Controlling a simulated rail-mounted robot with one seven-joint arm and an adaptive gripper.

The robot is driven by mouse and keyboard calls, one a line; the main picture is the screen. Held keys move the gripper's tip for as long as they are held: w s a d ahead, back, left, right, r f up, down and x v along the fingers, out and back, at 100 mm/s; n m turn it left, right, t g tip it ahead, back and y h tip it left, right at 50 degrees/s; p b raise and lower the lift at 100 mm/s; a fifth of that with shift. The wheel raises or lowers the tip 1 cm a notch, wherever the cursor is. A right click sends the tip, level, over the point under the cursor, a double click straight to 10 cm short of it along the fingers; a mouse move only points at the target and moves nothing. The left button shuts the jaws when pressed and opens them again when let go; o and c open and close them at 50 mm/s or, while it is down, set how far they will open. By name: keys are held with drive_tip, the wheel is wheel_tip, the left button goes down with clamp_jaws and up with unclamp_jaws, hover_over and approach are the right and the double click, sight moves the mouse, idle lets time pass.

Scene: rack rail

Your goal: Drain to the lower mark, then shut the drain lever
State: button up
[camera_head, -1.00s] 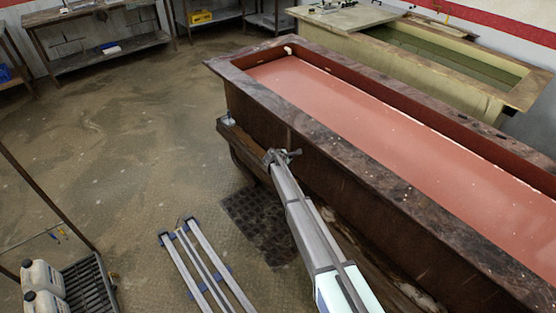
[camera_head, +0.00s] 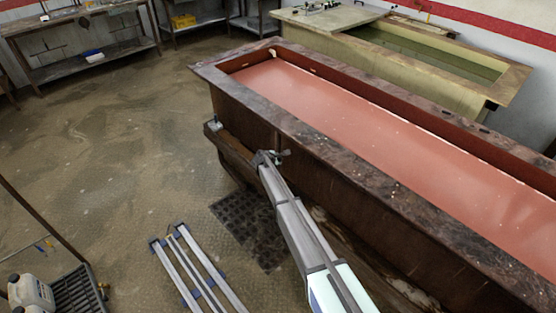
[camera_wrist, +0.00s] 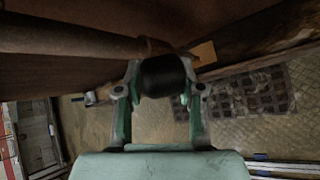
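The large brown tank (camera_head: 330,152) holds reddish-brown liquid (camera_head: 370,140), a little below its rim. I cannot make out a lower mark. My gripper (camera_head: 268,157) is low beside the tank's near outer wall, by its left end. In the wrist view, my gripper's two green fingers (camera_wrist: 162,88) stand on either side of a thick black grip (camera_wrist: 163,76), apparently touching both sides. It looks like the drain lever's handle; the rest of the lever is mostly hidden. A brown pipe (camera_wrist: 85,38) runs along the tank beside it.
A dark floor grate (camera_head: 248,228) lies below the arm, also in the wrist view (camera_wrist: 250,95). A blue-ended rail frame (camera_head: 195,268) lies on the floor. A white canister (camera_head: 32,292) stands lower left. A second tank (camera_head: 430,62) stands behind. Floor at left is open.

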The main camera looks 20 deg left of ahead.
drive_tip(key=d+v, duration=0.1)
drive_tip(key=v, duration=1)
drive_tip(key=shift+a+r, duration=0.2)
drive_tip(key=shift+a, duration=0.05)
idle(6.7)
